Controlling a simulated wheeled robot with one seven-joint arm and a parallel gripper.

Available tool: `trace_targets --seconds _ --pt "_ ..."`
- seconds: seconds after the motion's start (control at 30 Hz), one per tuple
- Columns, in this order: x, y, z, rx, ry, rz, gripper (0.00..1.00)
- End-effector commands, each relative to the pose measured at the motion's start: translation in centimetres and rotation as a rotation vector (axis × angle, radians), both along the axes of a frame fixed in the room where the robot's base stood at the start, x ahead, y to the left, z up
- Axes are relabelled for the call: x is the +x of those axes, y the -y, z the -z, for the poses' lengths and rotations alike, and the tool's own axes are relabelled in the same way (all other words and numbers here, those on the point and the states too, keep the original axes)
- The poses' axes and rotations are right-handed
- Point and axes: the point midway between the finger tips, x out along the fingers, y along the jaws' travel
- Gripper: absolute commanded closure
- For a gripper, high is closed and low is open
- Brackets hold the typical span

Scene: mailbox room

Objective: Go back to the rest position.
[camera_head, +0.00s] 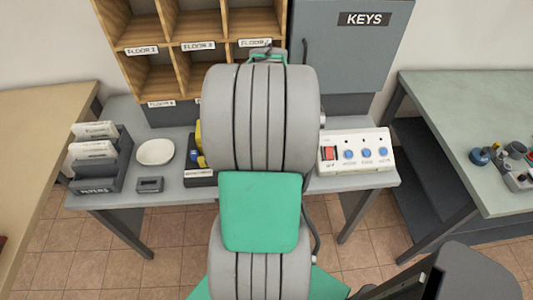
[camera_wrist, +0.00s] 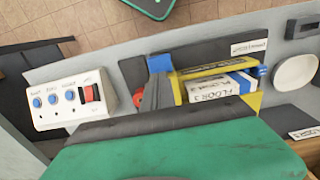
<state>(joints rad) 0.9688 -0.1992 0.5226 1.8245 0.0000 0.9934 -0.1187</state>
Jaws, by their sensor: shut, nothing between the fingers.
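My green and grey arm fills the middle of the head view and hides the gripper there.
The grey desk carries a flyers rack (camera_head: 97,160), a white bowl (camera_head: 156,152), a small dark box (camera_head: 150,185), a dark tray (camera_wrist: 135,75) with yellow and FLOOR-labelled items, and a button panel (camera_head: 355,153). Wooden pigeonholes (camera_head: 185,47) and a KEYS cabinet (camera_head: 345,60) stand behind. Side tables flank it.

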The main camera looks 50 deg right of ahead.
Motion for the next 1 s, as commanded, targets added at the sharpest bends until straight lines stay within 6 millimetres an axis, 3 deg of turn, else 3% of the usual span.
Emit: trace_targets --seconds 0.67,0.8,0.9,1.0 --pt "0.0 0.1 0.1 -0.007 0.005 0.042 1.0" --pt "-2.1 -2.9 2.5 0.041 -0.032 0.074 1.0" --pt "-3.2 -5.2 2.2 0.036 -0.03 0.082 1.0" --pt "-2.1 -8.4 1.1 0.008 -0.009 0.004 1.0"
